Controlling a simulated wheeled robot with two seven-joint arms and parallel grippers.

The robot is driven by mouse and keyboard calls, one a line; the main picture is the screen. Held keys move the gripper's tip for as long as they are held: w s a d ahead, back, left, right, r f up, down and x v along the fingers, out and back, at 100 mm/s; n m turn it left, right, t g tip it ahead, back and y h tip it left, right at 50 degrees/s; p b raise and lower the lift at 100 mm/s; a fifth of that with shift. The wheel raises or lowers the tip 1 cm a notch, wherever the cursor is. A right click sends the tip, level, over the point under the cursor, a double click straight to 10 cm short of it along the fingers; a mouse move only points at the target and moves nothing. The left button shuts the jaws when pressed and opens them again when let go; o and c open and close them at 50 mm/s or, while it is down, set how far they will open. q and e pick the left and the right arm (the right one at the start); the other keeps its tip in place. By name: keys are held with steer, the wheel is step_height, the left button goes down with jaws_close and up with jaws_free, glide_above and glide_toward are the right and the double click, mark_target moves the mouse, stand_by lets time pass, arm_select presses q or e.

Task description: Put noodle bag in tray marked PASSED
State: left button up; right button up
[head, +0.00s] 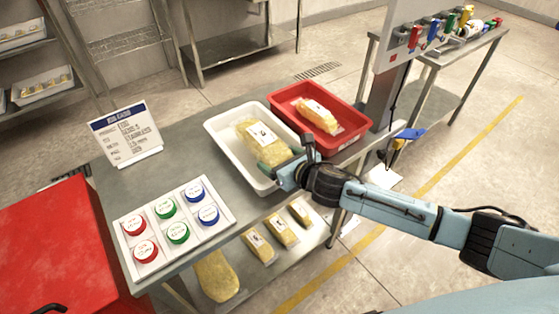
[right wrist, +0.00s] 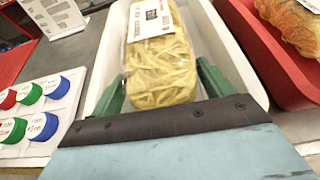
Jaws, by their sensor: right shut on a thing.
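The noodle bag (head: 258,136), clear with yellow noodles and a white label, is over the white tray (head: 213,127) in the head view. My right gripper (head: 277,158) is shut on the near end of the bag. In the right wrist view the bag (right wrist: 160,72) sits between the green fingers, inside the outline of the white tray (right wrist: 103,62). I cannot tell whether the bag touches the tray floor. No PASSED marking can be read on either tray. My left gripper is not in view.
A red tray (head: 348,113) with another bag (head: 318,116) stands right beside the white tray. A button panel (head: 137,230) with coloured caps and a sign card (head: 125,133) are to the left. Several bags lie on the lower shelf. A grey post (head: 388,85) stands behind the red tray.

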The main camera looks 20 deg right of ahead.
steer(key=shift+r, duration=0.1)
steer(key=o, duration=1.3)
steer(key=shift+f, duration=0.25)
steer(key=shift+r, duration=0.2)
steer(key=p+v, duration=0.1)
steer(key=v, duration=1.1)
steer(key=shift+f+p, duration=0.1)
steer(key=shift+p, duration=0.2)
